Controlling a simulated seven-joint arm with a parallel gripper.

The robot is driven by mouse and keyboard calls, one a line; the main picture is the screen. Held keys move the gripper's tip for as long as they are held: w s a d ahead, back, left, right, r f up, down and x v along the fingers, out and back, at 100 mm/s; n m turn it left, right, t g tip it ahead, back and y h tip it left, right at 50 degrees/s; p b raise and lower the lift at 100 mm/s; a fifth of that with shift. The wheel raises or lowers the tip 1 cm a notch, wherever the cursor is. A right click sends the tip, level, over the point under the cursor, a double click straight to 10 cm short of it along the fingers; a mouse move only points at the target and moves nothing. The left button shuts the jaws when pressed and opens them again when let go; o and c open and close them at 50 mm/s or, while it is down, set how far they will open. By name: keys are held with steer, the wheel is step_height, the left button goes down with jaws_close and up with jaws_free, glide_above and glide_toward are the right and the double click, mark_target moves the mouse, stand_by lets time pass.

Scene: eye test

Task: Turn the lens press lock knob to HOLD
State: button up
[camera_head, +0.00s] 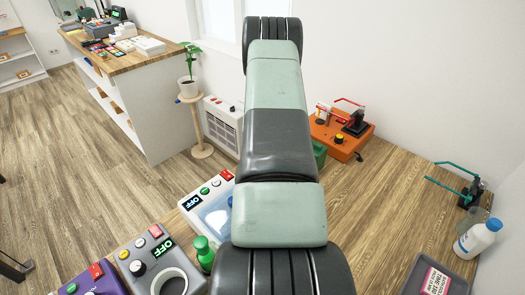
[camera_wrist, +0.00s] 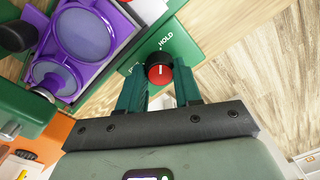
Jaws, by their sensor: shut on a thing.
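In the wrist view, the lens press lock knob (camera_wrist: 160,74) has a red cap with a short white mark and a black base. It sits on a green plate (camera_wrist: 183,52). The word HOLD is printed on the plate just above the knob; another label at the left is mostly hidden by a finger. My gripper (camera_wrist: 159,82) has its dark green fingers on either side of the knob, shut on it. The white mark looks roughly in line with the fingers' length; its exact heading is hard to tell. In the head view my arm hides the knob and gripper.
A purple tray with round lenses (camera_wrist: 82,32) lies left of the knob. Open wood lies between.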

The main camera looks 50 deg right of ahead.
steer(key=o, duration=0.8)
steer(key=shift+c, duration=0.2)
step_height(320, 180, up, 11)
steer(key=shift+d, duration=0.15)
steer(key=shift+f, duration=0.1)
